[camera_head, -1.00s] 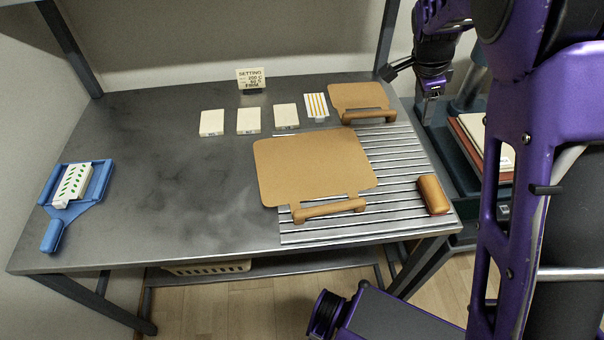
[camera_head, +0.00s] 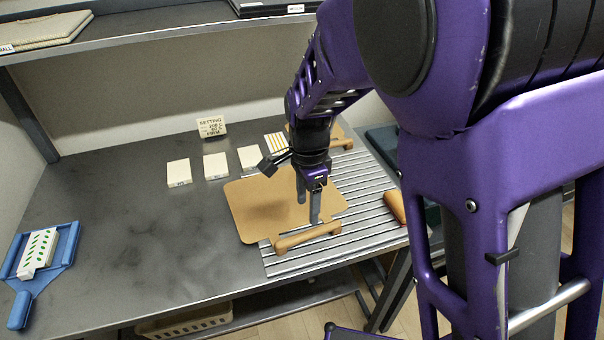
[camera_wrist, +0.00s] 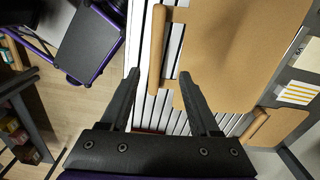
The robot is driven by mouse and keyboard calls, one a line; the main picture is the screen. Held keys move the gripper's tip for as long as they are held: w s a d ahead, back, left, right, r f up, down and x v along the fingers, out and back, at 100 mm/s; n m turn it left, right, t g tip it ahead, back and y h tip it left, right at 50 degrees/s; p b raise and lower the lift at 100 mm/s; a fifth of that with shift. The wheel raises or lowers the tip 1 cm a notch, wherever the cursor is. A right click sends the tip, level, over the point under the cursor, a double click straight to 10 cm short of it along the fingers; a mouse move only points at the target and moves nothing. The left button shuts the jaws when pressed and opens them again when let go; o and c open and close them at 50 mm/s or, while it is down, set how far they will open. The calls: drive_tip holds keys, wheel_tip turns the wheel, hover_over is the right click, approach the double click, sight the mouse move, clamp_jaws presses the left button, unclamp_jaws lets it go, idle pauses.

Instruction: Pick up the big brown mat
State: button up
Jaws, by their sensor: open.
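The big brown mat (camera_head: 256,206) lies flat on the metal table, its right part over the ribbed rack. It has a wooden bar handle (camera_head: 307,237) along its front edge. In the wrist view the mat (camera_wrist: 220,40) fills the upper right and its handle (camera_wrist: 157,50) stands upright at upper centre. My gripper (camera_head: 314,218) points down over the mat near the handle. In the wrist view its two fingers (camera_wrist: 161,78) are apart with nothing between them. The handle lies just beyond the fingertips. The head view does not show clearly how high the gripper is.
A smaller brown mat (camera_head: 338,134) lies behind, partly hidden by my arm. White blocks (camera_head: 215,166), a striped card (camera_head: 276,143) and a sign (camera_head: 211,127) stand at the back. A brown roll (camera_head: 396,206) is at right, a blue tray (camera_head: 64,244) at left. The table's middle left is clear.

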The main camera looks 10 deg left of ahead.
sight(309, 232)
wheel_tip(309, 232, down, 4)
drive_tip(key=shift+f, duration=0.1)
drive_tip(key=f, duration=0.1)
drive_tip(key=f+b, duration=0.1)
drive_tip(key=f, duration=0.3)
drive_tip(key=shift+s+d, duration=0.25)
drive_tip(key=shift+d, duration=0.05)
clamp_jaws()
